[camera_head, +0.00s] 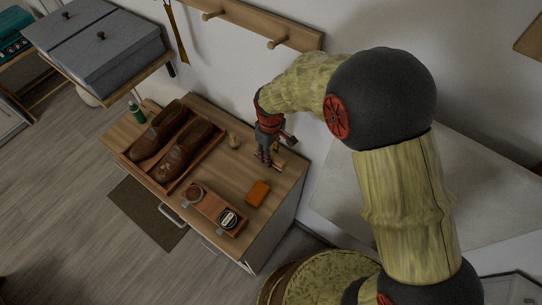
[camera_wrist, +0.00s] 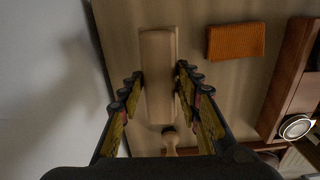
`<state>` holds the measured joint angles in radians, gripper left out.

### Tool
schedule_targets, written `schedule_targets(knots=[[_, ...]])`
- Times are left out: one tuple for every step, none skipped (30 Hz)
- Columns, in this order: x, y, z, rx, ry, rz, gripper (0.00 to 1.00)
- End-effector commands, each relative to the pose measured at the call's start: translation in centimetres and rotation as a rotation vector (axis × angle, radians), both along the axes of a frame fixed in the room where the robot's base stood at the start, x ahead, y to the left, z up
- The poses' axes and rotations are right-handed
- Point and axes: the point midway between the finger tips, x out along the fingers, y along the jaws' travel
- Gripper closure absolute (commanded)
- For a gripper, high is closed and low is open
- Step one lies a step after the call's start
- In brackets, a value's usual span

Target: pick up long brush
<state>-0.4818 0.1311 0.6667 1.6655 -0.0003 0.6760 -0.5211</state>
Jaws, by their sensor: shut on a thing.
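The long brush (camera_wrist: 157,85) has a pale wooden back with rounded ends and lies lengthwise between my gripper's fingers in the wrist view. In the head view, part of the brush (camera_head: 279,161) shows beside the fingers at the back right of the cabinet top. My gripper (camera_wrist: 159,76) is shut on the brush, with a finger row against each long side. It also shows in the head view (camera_head: 264,158), pointing down at the cabinet top. The brush is at or very near the surface; I cannot tell if it is lifted. Its underside is hidden.
A tray with brown shoes (camera_head: 172,144) and a smaller tray with round tins (camera_head: 215,209) occupy the wooden cabinet top (camera_head: 274,200). A peg rail (camera_head: 262,28) hangs on the wall behind.

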Motion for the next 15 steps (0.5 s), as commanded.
schedule_targets(knots=[[-0.9,0.3,1.2,0.000,-0.001,0.005,0.94],[-1.4,0.4,1.8,0.001,-0.002,0.005,0.94],[-2.0,0.7,2.7,0.001,-0.002,0.004,0.94],[-2.6,0.8,3.4,0.001,-0.002,0.005,0.94],[-3.2,1.0,4.1,0.001,-0.001,0.006,0.94],[-3.9,1.2,5.0,0.002,-0.002,0.005,0.94],[-4.5,1.3,5.7,0.002,-0.002,0.005,0.94],[-5.2,1.5,6.1,0.001,-0.001,0.007,0.94],[-6.3,1.8,6.4,0.001,0.001,0.006,0.94],[-7.0,2.0,6.7,0.000,0.000,0.007,0.94],[-7.7,2.2,6.9,0.000,0.001,0.007,0.94],[-8.5,2.4,7.3,0.000,0.000,0.006,0.94],[-9.1,2.6,7.5,0.001,0.001,0.006,0.94],[-9.6,2.7,7.8,0.001,0.001,0.006,0.94],[-10.2,2.9,8.1,0.000,0.000,0.006,0.94]])
